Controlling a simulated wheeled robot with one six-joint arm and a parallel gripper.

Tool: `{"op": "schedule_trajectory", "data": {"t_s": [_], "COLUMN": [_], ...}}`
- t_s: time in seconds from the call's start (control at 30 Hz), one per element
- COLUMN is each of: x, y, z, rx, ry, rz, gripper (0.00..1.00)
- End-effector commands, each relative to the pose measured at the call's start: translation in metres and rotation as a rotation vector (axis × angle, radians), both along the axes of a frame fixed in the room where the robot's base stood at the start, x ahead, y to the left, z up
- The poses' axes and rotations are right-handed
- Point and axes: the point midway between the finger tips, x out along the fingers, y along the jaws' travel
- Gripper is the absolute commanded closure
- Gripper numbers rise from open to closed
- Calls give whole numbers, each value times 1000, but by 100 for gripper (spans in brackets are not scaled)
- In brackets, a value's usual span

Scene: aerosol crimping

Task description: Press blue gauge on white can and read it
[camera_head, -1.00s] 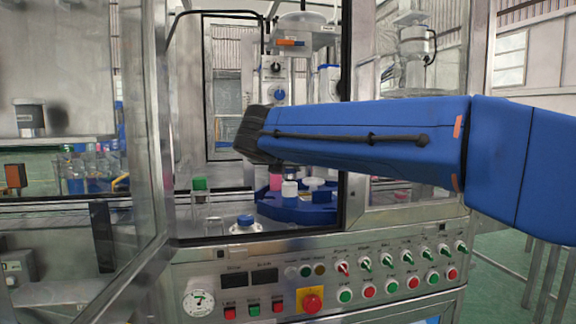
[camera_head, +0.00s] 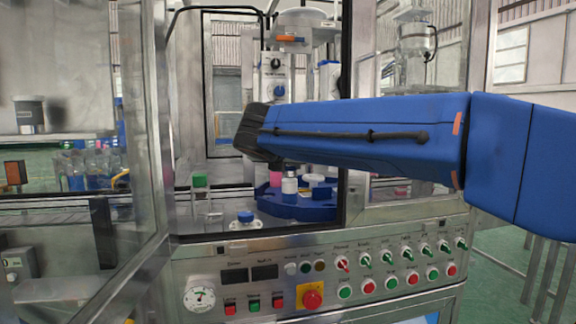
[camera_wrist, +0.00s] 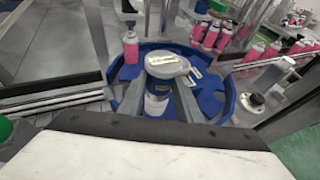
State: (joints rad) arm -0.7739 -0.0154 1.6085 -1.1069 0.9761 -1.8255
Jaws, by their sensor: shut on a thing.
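In the wrist view my gripper (camera_wrist: 157,98) is shut on the blue gauge (camera_wrist: 165,66), one finger on each side of it. The gauge has a round grey-white top with a small pale label, too small to read. Below it a white can (camera_wrist: 154,106) shows between the fingers; I cannot tell whether the gauge touches it. In the head view a white can (camera_head: 289,186) stands upright on the blue turntable (camera_head: 297,210). My arm hides the gauge and fingertips there.
Several pink bottles (camera_wrist: 212,36) stand behind the turntable. A blue-capped container (camera_head: 245,217) stands at the opening's front. The control panel has a red stop button (camera_head: 312,298) and a dial (camera_head: 199,299). The glass door (camera_head: 110,130) is at the left.

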Motion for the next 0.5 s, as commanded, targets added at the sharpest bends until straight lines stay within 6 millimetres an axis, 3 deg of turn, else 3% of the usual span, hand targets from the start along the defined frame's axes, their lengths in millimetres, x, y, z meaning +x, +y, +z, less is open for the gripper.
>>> {"op": "schedule_trajectory", "data": {"t_s": [0.5], "x": [0], "y": [0], "z": [26], "rx": [2], "ry": [-1], "rz": [0], "gripper": [95]}}
